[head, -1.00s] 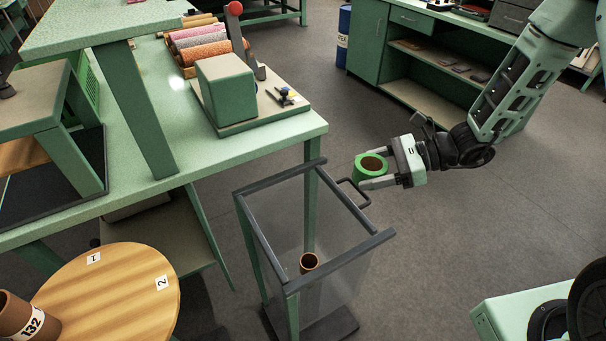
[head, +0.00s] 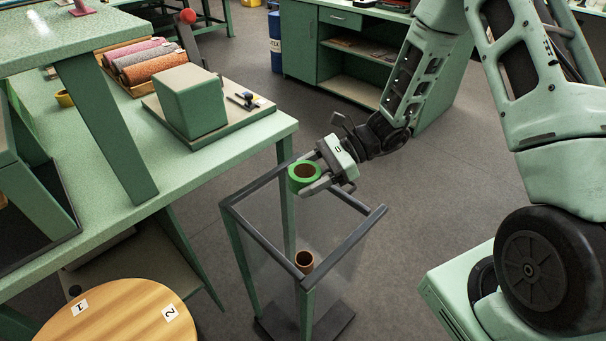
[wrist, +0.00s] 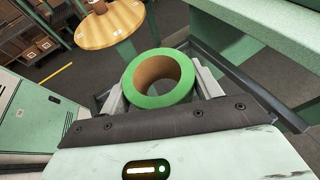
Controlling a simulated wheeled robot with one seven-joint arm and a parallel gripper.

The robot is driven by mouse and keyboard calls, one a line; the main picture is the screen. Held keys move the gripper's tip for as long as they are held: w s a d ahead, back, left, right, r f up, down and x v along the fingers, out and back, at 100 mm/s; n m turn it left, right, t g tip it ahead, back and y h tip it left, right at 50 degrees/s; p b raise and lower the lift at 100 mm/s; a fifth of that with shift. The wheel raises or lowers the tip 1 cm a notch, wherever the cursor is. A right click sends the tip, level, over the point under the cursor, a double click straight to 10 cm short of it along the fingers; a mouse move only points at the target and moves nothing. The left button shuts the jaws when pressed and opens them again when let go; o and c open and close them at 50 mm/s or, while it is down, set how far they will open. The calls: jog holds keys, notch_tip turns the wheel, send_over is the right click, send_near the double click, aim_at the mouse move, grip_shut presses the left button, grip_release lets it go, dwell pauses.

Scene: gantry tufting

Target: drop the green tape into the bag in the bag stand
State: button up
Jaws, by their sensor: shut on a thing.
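The green tape (head: 293,181) is a green roll with a brown core. My gripper (head: 311,178) is shut on it, with one finger on either side. The wrist view also shows the green tape (wrist: 184,92) between the fingers. The bag stand (head: 233,216) is a dark square top frame on green posts, with a clear bag (head: 262,222) hanging inside. The tape is over the far part of the stand's opening in the head view, seemingly above the rim. A brown tube (head: 304,263) shows inside the bag, low down.
A green workbench (head: 235,150) stands left of and behind the stand, with a green block (head: 187,103) and several rolls (head: 149,62) on it. A round wooden table (head: 120,312) is at front left.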

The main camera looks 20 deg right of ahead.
notch_tip(320, 180, down, 4)
jog(key=shift+r+b, duration=0.15)
jog(key=shift+b, duration=1)
jog(key=o, duration=1.1)
jog(key=b+v, duration=0.1)
jog(key=v, duration=1.6)
jog(key=shift+d+r, duration=0.2)
jog(key=shift+d, duration=0.05)
